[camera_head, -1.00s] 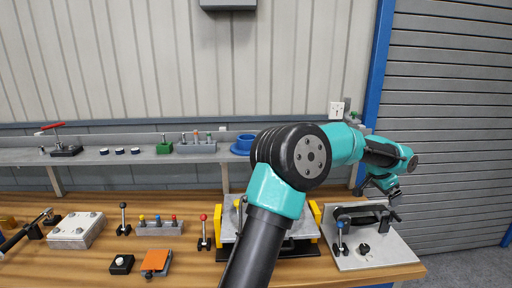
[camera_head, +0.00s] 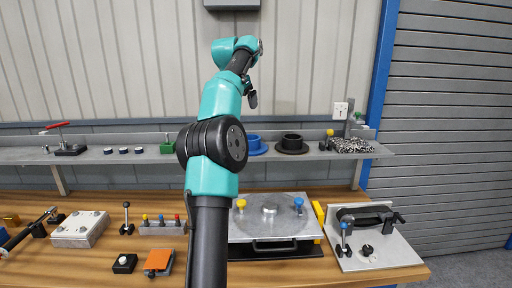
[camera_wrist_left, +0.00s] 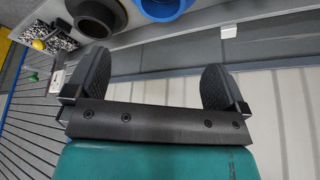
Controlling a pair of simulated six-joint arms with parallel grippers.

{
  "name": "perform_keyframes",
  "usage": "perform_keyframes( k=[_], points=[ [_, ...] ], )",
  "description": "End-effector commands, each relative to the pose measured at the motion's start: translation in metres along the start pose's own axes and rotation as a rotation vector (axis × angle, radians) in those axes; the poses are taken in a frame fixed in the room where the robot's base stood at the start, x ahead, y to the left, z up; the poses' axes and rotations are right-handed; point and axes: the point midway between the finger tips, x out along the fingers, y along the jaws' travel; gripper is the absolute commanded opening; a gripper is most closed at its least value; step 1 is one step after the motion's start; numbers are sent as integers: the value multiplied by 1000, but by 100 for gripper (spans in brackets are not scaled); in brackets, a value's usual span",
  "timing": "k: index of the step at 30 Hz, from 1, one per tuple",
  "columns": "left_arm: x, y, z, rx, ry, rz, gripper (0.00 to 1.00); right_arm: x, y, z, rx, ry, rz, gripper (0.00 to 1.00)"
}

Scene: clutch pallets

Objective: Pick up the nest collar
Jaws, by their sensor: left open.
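Two flanged rings stand on the back shelf: a blue ring (camera_head: 255,145) and a black ring (camera_head: 292,144). I cannot tell from the frames which one is the nest collar. Both also show at the top edge of the left wrist view, the black ring (camera_wrist_left: 98,18) left of the blue ring (camera_wrist_left: 168,8). My left gripper (camera_head: 251,95) is high above the shelf, apart from both rings. In the left wrist view its two dark fingers (camera_wrist_left: 155,68) are wide apart with nothing between them. My right gripper is not in view.
The shelf (camera_head: 90,142) also holds a red-handled clamp (camera_head: 67,140), a green block (camera_head: 167,147) and a speckled tray (camera_head: 352,146). Below on the bench are a metal plate fixture (camera_head: 270,228) and a grey plate with a clamp (camera_head: 380,250). The wall is close behind.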

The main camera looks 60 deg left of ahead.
Motion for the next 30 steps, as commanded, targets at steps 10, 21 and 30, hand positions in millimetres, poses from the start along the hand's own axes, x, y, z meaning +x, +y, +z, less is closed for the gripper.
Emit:
perform_keyframes(
  k=[10, 21, 30],
  points=[
    [-2, -3, 3, -9, -3, 0, 100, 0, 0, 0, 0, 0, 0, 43],
    [28, -3, 3, -8, -6, 1, 100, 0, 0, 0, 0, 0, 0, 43],
    [79, -3, 4, -8, -7, 1, 100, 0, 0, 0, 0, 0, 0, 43]
  ],
)
